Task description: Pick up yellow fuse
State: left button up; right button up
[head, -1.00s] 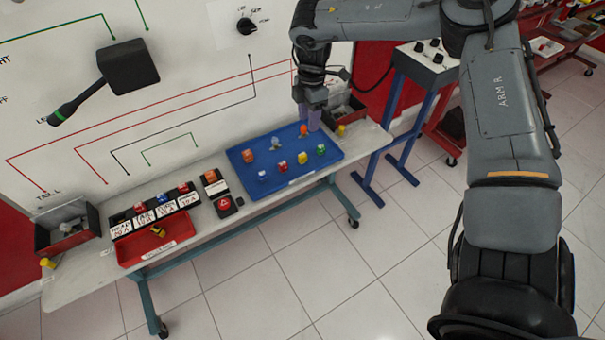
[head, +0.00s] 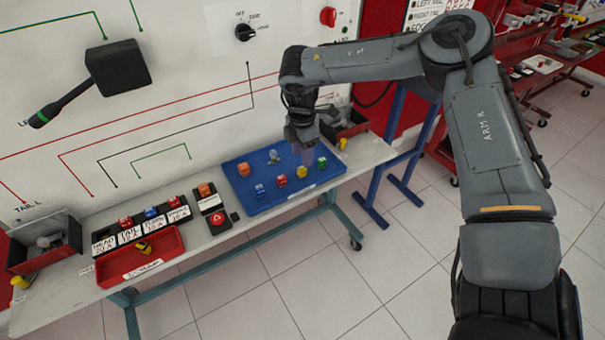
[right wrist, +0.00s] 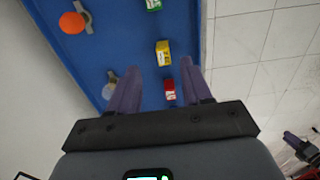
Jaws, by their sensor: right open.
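The yellow fuse (head: 301,171) stands in the blue tray (head: 258,208), between a red fuse (head: 282,181) and a green fuse (head: 322,162). My right gripper (head: 308,151) is over the tray, pointing down, near the yellow fuse. In the right wrist view the gripper (right wrist: 160,66) is open and empty. There the yellow fuse (right wrist: 163,52) shows just past the fingertips, and the red fuse (right wrist: 170,90) shows between the fingers. I cannot tell the exact height above them. My left gripper is not in view.
The tray also holds a blue fuse (head: 260,189), an orange piece (head: 244,169) and a clear bulb (head: 273,156). A red bin (head: 172,246) with a yellow-black piece and a labelled fuse row (head: 130,235) stand to the left. The wiring board (head: 190,70) rises behind the table.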

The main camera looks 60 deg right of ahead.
aim_at(302, 168)
jog(key=f+b, duration=0.1)
jog(key=f, duration=0.1)
jog(key=f+b, duration=0.1)
jog(key=f, duration=0.1)
jog(key=shift+s+a+f, duration=0.2)
jog(key=shift+f, duration=0.2)
jog(key=shift+c, duration=0.3)
grip_shut()
